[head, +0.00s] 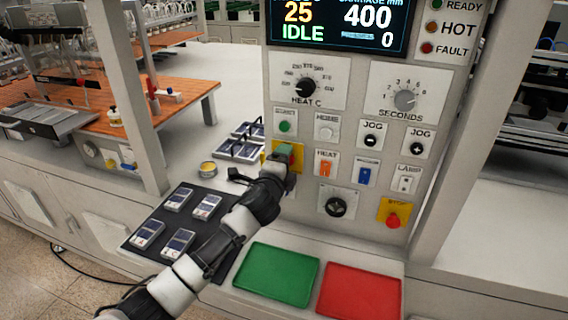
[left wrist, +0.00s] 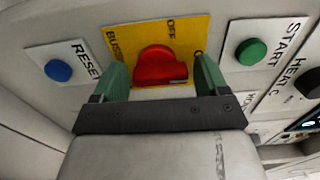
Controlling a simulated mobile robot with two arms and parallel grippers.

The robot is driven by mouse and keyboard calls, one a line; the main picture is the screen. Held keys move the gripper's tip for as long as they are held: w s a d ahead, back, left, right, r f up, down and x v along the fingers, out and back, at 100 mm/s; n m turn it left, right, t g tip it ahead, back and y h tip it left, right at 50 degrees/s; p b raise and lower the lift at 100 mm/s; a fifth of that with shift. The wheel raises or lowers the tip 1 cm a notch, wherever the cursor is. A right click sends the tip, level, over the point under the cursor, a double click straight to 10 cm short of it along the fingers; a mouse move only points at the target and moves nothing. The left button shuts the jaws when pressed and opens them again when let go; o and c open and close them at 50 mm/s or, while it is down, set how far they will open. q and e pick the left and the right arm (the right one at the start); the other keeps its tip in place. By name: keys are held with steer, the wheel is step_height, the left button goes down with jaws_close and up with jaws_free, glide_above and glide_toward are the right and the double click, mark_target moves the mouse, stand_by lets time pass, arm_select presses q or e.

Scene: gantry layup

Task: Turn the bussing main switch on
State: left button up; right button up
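The bussing main switch is a red rotary knob (left wrist: 160,66) on a yellow plate (left wrist: 187,32) in the left wrist view. The plate reads "BUSS..." and "OFF"; another label is mostly hidden behind a finger. My left gripper (left wrist: 161,70) has its green fingers on either side of the knob, with narrow gaps; I cannot tell whether either touches. In the head view, my left gripper (head: 286,156) is at the yellow plate (head: 268,165) on the control panel and hides the knob. My right gripper is not in view.
The panel carries a green start button (left wrist: 251,52) and a blue reset button (left wrist: 58,70) either side of the plate. Green (head: 276,275) and red trays (head: 360,292) lie below. The display (head: 340,25) reads IDLE.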

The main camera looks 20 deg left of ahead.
arm_select(q)
steer(key=shift+o, duration=0.6)
steer(key=s+b, duration=0.2)
steer(key=s, duration=0.8)
steer(key=shift+s+a+b, duration=0.2)
steer(key=shift+s+b, duration=0.1)
steer(key=shift+s, duration=0.1)
steer(key=shift+f, duration=0.1)
